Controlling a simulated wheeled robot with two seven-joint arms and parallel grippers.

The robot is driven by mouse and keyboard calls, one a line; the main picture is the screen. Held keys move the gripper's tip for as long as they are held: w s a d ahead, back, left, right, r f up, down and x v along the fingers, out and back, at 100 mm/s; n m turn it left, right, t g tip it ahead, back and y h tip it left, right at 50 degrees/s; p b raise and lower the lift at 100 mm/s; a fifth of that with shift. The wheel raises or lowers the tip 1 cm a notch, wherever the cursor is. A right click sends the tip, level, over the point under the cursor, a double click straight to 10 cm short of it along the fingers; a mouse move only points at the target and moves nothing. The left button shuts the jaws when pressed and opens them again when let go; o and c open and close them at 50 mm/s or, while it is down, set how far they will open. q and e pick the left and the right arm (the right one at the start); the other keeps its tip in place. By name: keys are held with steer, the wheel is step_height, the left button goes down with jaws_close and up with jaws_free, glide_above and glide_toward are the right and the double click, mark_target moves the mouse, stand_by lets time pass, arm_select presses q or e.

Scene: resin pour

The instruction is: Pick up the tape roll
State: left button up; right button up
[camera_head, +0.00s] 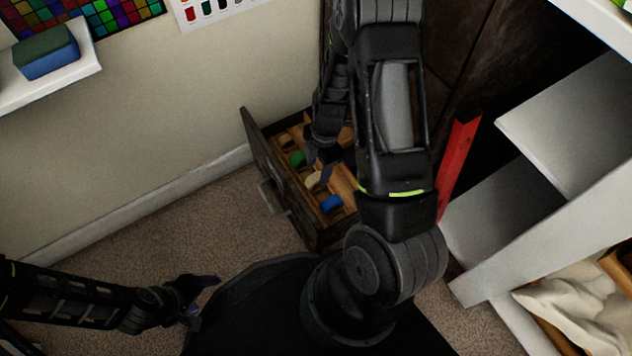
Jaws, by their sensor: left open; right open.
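An open wooden drawer (308,230) holds several small rolls in its compartments. I see a green roll (298,158), a cream roll (312,181), a blue roll (331,204) and a tan roll (285,140). Which of them is the tape roll of the task I cannot tell. My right gripper (319,164) is open and points down over the drawer, close to the green and cream rolls. Whether it touches either is unclear. My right arm hides the drawer's right part. My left gripper (204,297) is open and empty, low at the left, away from the drawer.
A red upright bar (459,158) stands right of my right arm, beside white shelves (540,215) with pale cloth (575,310). A wall shelf (60,82) at upper left holds a blue-green sponge (46,56). Carpet (190,230) left of the drawer is clear.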

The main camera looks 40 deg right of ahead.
mark_target(316, 177)
steer(key=f+b, duration=0.1)
steer(key=f, duration=0.1)
steer(key=f+b, duration=0.1)
steer(key=f, duration=0.1)
steer(key=shift+w+a+f+b, duration=0.1)
steer(key=shift+a+f+b, duration=0.1)
steer(key=shift+b, duration=0.15)
steer(key=shift+f, duration=0.4)
steer(key=shift+a, duration=0.1)
jaws_close()
stand_by(0.4)
